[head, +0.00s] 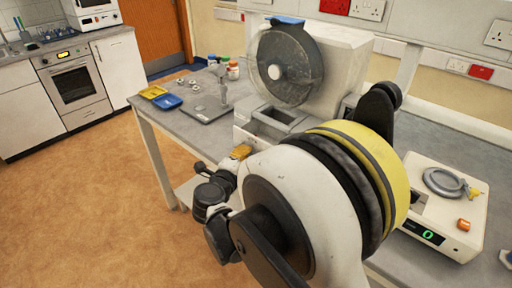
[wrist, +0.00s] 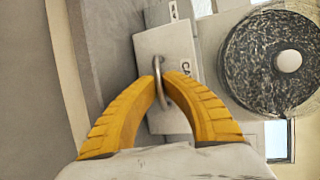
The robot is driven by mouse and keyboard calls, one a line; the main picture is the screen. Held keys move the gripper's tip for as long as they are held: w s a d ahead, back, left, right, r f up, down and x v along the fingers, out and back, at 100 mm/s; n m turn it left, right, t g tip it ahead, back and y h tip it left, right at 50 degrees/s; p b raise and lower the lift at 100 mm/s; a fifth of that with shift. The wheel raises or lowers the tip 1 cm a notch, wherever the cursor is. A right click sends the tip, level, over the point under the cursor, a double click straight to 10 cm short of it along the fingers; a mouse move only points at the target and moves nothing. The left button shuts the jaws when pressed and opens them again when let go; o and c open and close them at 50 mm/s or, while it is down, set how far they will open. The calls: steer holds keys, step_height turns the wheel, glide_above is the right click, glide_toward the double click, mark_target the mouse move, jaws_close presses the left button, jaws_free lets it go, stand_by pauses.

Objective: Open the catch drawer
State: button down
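The catch drawer (wrist: 148,45) is a pale front panel with a partly hidden dark label and a curved metal handle (wrist: 158,63). It belongs to the white machine (head: 345,52) with the round drum, which stands on the bench. My gripper (wrist: 162,80) has its yellow fingers on either side of the handle, closed in on it near its middle. In the head view, my gripper (head: 240,152) is at the machine's lower front. There the handle is hidden by my gripper and arm. I cannot tell how far out the drawer is.
A white scale (head: 445,205) sits at the right. Open floor (head: 80,205) lies in front of the bench.

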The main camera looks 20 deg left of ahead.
steer(key=shift+s, duration=0.2)
steer(key=c, duration=1.6)
jaws_free()
steer(key=shift+o, duration=0.2)
steer(key=v, duration=1.2)
steer(key=shift+a, duration=0.1)
